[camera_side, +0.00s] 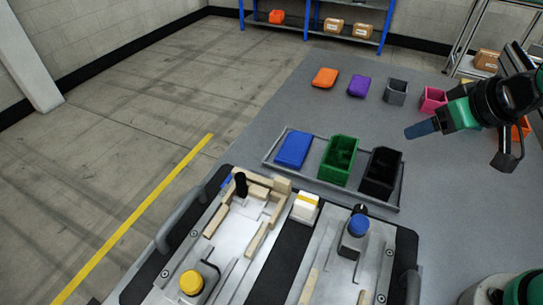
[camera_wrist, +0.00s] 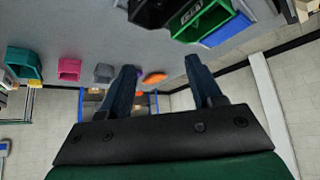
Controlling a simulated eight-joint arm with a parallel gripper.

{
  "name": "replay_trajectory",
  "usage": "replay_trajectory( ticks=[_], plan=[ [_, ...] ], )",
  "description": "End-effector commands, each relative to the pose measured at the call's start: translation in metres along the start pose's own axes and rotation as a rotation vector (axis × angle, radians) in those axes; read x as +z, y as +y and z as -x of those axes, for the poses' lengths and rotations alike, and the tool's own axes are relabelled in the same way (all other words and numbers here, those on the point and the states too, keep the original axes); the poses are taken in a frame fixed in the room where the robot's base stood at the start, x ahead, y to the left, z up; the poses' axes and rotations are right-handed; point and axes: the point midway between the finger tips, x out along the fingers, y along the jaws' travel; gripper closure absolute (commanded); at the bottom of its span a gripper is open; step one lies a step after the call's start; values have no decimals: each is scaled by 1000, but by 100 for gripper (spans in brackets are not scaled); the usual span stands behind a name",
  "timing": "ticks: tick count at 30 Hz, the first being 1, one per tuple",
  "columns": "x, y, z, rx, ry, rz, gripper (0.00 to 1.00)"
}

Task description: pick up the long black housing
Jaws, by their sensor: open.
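The long black housing (camera_side: 380,173) is an open-topped box at the right end of a grey tray (camera_side: 328,191) in the side view. In the wrist view the black housing (camera_wrist: 150,13) shows at the top edge, partly cut off. My gripper (camera_side: 410,132) is in the air to the upper right of the housing, apart from it. In the wrist view my gripper (camera_wrist: 160,66) has its two blue fingers spread with nothing between them.
A green box (camera_side: 339,160) stands beside the black housing, with a blue flat piece (camera_side: 293,149) left of it. Orange (camera_side: 325,77) and purple (camera_side: 359,86) pieces, a grey box (camera_side: 395,92) and a pink box (camera_side: 432,100) lie behind. A fixture pallet (camera_side: 229,237) is in front.

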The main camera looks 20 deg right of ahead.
Motion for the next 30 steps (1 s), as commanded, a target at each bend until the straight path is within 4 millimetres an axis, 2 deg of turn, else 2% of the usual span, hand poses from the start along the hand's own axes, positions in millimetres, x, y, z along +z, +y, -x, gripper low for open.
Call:
replay_trajectory(
  ticks=[5, 6, 8, 20, 25, 30],
  plan=[
    [0, 0, 0, -1, -1, 2, 42],
    [0, 0, 0, -2, -1, 3, 39],
    [0, 0, 0, -2, -1, 3, 22],
    [-2, -1, -2, -3, -29, -33, 21],
    [-7, -4, -16, 12, -167, -218, 21],
    [-6, -7, -42, 81, -357, -477, 21]
  ],
)
